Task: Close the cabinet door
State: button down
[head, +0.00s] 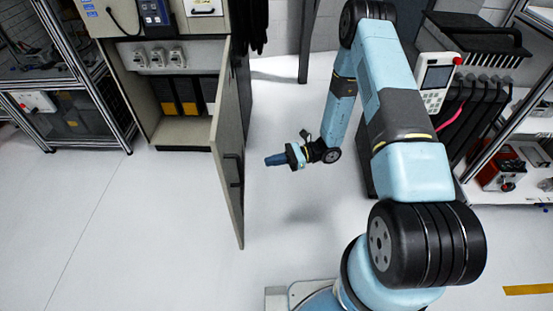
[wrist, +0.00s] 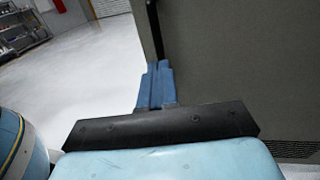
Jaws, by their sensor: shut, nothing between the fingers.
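The cabinet door (head: 228,150) stands wide open in the head view, swung out toward the camera from the cabinet's right side. A dark handle (head: 234,170) is on its face. The cabinet (head: 180,130) shows its open inside to the left of the door. My gripper (head: 268,161) is shut and empty, with blue fingers pointing left at the door's right-hand face. It appears a short way off the door; contact cannot be made out. In the wrist view my blue fingers (wrist: 157,85) are together in front of a large grey-brown panel (wrist: 240,65).
Black and yellow items (head: 185,95) stand inside the cabinet. A metal-framed rack (head: 75,100) is at the left. A shelf with a red box (head: 500,172) is at the right. The white floor (head: 130,230) in front of the cabinet is clear.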

jog(key=x, duration=0.8)
